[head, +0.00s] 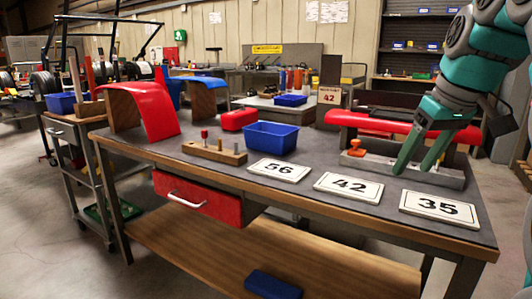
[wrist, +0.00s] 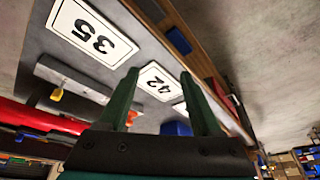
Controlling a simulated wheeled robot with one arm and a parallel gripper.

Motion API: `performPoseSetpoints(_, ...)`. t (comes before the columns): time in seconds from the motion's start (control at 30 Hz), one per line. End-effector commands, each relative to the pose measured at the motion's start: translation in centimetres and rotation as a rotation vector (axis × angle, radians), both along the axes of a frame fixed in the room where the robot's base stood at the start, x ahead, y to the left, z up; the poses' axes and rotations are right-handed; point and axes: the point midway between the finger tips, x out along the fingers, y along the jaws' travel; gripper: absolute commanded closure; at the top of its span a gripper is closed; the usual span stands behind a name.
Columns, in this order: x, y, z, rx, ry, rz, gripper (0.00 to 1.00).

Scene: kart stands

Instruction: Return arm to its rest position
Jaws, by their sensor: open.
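My gripper (head: 413,170) is open and empty, pointing down over the right part of the workbench (head: 330,215). In the head view its green fingers show in front of a grey metal bar (head: 446,177), behind the number plates. The wrist view shows the two fingers of my gripper (wrist: 158,76) spread apart with nothing held between them. The plate marked 42 (head: 348,187) and the plate marked 35 (head: 438,208) lie flat near the front edge. Whether the fingertips touch the bar cannot be told.
A plate marked 56 (head: 280,170), a blue bin (head: 271,137), a wooden block with pegs (head: 214,152) and a red curved panel (head: 152,108) stand further left. An orange knob (head: 355,148) and a red padded piece (head: 400,128) are close beside my gripper. Air above the plates is clear.

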Motion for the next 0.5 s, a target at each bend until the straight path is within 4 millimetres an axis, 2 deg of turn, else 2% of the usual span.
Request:
performPoseSetpoints(0.27,-1.1,2.1,-2.7,0.016,0.052,-0.015,0.34)
performPoseSetpoints(0.5,-3.2,4.9,-7.1,0.029,0.133,-0.041,0.34)
